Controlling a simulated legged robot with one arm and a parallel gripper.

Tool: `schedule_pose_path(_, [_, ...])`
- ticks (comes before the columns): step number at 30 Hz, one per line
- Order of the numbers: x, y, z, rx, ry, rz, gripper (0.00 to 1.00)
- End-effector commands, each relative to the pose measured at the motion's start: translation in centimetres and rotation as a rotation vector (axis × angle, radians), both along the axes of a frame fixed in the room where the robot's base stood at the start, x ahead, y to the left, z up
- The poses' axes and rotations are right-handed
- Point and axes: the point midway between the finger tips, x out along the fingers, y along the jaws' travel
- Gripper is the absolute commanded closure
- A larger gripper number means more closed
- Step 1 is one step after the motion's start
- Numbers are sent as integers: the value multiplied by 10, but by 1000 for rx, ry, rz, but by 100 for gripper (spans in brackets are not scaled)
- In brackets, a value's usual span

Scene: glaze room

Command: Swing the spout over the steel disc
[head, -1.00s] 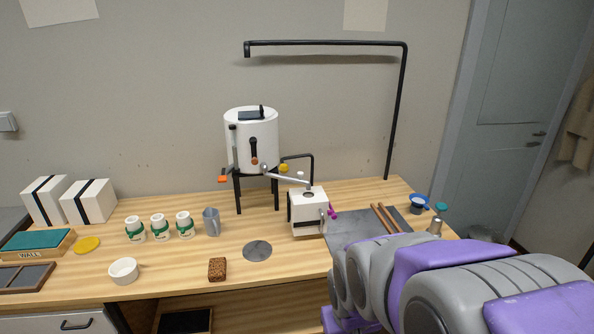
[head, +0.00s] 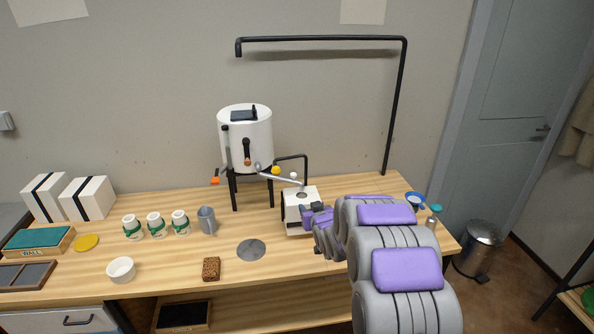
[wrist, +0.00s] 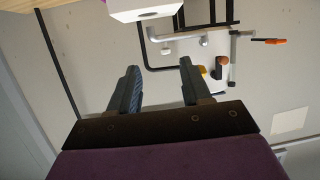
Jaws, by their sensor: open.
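The pale metal spout (head: 280,180) runs out from the foot of the white tank (head: 245,138). Its far end is over the top of a white box (head: 299,206). The steel disc (head: 251,250) lies flat and bare on the table, in front and to the left of that box. My gripper (wrist: 160,70) is open and empty in the wrist view. The spout (wrist: 178,35) shows there beyond the fingers, with the white box (wrist: 140,8) at the top edge. In the head view my arm hides the box's right side, and the fingertips cannot be made out.
A yellow knob (head: 275,170) and a black bent pipe (head: 305,170) are close by the spout. A grey jug (head: 207,220) and several jars stand left of the disc. A cork block (head: 211,269) is in front. A tall black pipe (head: 397,110) rises at the right.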

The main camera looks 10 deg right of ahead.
Motion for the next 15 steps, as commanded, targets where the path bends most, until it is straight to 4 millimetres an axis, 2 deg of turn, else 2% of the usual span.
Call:
schedule_pose_path(3, [23, -2, -7, 24, -107, 25, 52])
schedule_pose_path(6, [38, -3, -8, 42, -194, 44, 52])
schedule_pose_path(15, [52, -4, -10, 71, -315, 69, 52])
